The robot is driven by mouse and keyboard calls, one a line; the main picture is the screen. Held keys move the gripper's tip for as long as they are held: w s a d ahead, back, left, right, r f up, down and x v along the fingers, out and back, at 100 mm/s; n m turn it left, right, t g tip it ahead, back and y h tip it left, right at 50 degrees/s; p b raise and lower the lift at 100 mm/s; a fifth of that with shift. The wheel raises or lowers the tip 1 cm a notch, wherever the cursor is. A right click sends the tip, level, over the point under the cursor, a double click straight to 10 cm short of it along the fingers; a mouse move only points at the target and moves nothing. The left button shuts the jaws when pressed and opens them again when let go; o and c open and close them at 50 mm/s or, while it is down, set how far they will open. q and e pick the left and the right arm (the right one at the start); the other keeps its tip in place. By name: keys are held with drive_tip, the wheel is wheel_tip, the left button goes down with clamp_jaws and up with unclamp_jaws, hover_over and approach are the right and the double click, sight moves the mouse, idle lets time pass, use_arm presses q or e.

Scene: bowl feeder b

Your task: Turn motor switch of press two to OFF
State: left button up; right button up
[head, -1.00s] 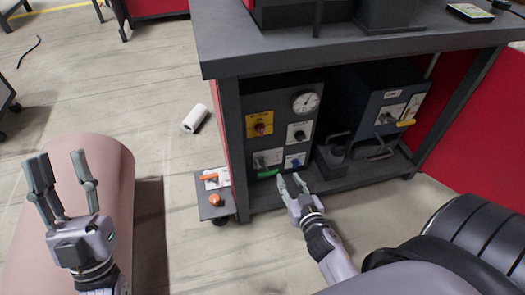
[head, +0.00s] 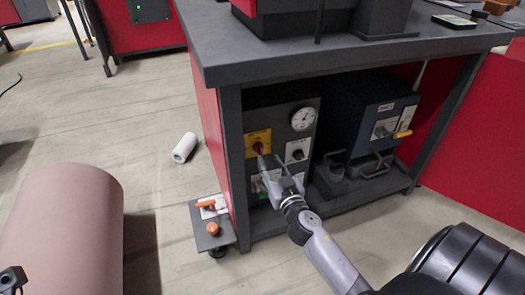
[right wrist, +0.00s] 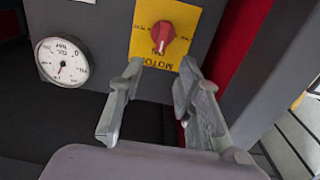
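The motor switch, a red knob on a yellow plate (head: 258,139), is on the dark front panel under the workbench. In the right wrist view the red knob (right wrist: 163,36) appears upside down on its yellow plate, with the words MOTOR and ON readable. Its handle stands about upright in that picture, its end by the word ON. My right gripper (head: 270,160) is in front of the panel, just below the plate in the head view. In the right wrist view its fingers (right wrist: 160,72) are apart and empty, short of the knob.
A round gauge (head: 303,118) and a second switch (head: 297,150) sit beside the motor switch. A blue-grey box with a yellow handle (head: 403,134) stands to the right. A small cart with orange parts (head: 212,228) stands left of the bench leg. The benchtop (head: 350,52) overhangs the panel.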

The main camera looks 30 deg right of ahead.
sight(261, 147)
drive_tip(key=x, duration=0.7)
drive_tip(key=shift+b, duration=0.3)
drive_tip(key=shift+c, duration=0.4)
clamp_jaws()
